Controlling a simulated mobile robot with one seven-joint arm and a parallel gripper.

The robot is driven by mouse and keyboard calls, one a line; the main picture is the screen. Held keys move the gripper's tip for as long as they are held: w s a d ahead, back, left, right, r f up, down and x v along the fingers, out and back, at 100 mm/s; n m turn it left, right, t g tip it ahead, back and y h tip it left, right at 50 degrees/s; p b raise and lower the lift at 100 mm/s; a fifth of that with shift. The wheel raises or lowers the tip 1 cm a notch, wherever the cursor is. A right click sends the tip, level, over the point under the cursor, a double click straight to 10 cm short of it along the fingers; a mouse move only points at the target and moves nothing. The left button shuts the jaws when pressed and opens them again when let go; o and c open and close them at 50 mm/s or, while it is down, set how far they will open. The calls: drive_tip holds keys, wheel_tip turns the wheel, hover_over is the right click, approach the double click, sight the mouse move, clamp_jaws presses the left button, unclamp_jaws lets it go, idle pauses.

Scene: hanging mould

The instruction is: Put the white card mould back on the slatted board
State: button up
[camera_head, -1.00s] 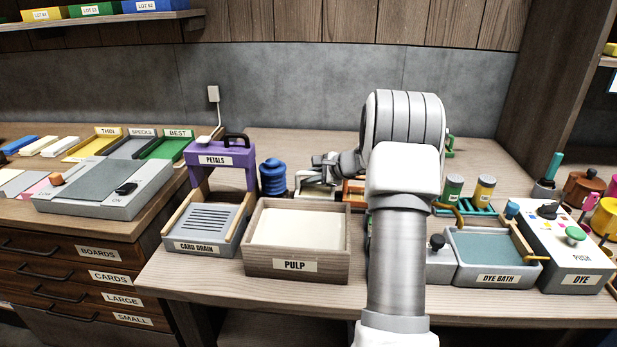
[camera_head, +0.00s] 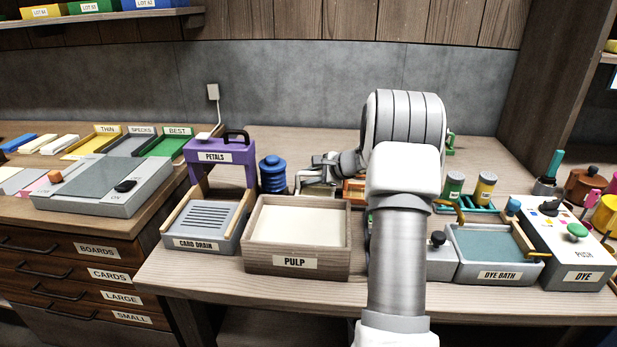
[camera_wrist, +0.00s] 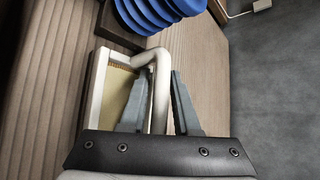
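The white mould (camera_wrist: 97,85), a pale frame with a beige mesh, is below my gripper (camera_wrist: 160,95) in the wrist view. Its thick white handle bar (camera_wrist: 160,75) passes between my two grey fingers. The fingers are close on both sides of the bar, but whether they press on it is unclear. In the head view the mould (camera_head: 318,189) is low behind the pulp box, partly hidden by it, with my gripper (camera_head: 322,168) over it. The slatted board (camera_head: 205,216), on the grey card drain (camera_head: 178,239), is bare.
A blue ribbed stack (camera_head: 272,174) stands close left of the mould; it also shows in the wrist view (camera_wrist: 150,10). The purple petals stand (camera_head: 225,158) rises behind the card drain. The pulp box (camera_head: 335,258) lies in front.

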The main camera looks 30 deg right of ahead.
drive_tip(key=shift+o, duration=1.3)
drive_tip(key=shift+s, duration=0.1)
